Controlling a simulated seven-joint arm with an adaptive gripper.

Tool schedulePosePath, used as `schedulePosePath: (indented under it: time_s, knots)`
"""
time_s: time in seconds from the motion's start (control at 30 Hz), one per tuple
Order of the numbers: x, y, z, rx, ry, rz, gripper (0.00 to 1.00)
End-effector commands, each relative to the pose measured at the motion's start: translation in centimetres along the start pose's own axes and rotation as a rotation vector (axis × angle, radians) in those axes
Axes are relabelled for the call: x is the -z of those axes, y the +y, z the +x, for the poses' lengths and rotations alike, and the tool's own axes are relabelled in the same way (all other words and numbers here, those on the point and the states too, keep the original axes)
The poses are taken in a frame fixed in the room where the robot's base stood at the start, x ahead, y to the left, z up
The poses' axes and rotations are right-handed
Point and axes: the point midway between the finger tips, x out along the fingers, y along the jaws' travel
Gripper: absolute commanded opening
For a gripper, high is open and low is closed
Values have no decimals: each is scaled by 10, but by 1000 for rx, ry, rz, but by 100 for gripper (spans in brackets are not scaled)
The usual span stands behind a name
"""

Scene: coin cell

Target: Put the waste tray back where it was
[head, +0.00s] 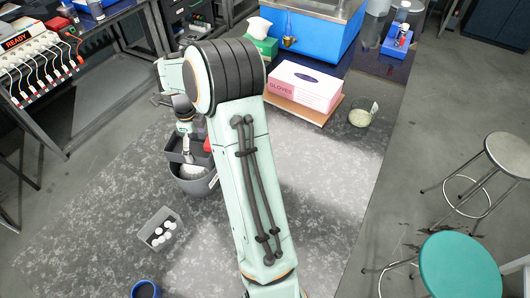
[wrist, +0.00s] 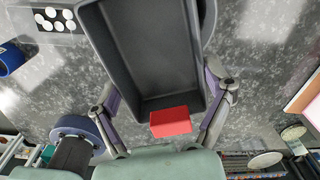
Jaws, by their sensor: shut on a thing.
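The waste tray is a deep, dark grey rectangular tray (wrist: 150,55) with a red label or block (wrist: 170,122) at its near end. It fills the middle of the wrist view and its visible inside looks empty. My gripper (wrist: 162,92) has one finger against each long side of it and is shut on it. In the head view the tray (head: 178,153) is partly hidden by my arm, with my gripper (head: 186,135) at it. It appears above or overlapping a round grey bin (head: 196,186) with pale contents; I cannot tell whether they touch.
A small grey box (head: 150,237) with several white round pieces stands nearer on the speckled table, with a blue round thing (head: 145,289) below it. A glove box (head: 303,86) and a glass dish (head: 361,115) are at the right. The table's left part is clear.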

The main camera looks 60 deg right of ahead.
Motion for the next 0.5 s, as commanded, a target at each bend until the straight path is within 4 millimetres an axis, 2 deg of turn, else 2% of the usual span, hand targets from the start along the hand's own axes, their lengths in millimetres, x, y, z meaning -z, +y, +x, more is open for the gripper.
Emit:
schedulePosePath:
  time_s: [0.03, 0.1, 0.3, 0.4, 0.5]
  knots:
    - [22, 0, 5, -2, 2, 10, 44]
    - [53, 2, 10, -1, 3, 29, 44]
    - [134, 12, 16, 3, 1, 164, 44]
    - [161, 10, 14, 4, 1, 237, 44]
    - [178, 4, 10, 4, 1, 292, 44]
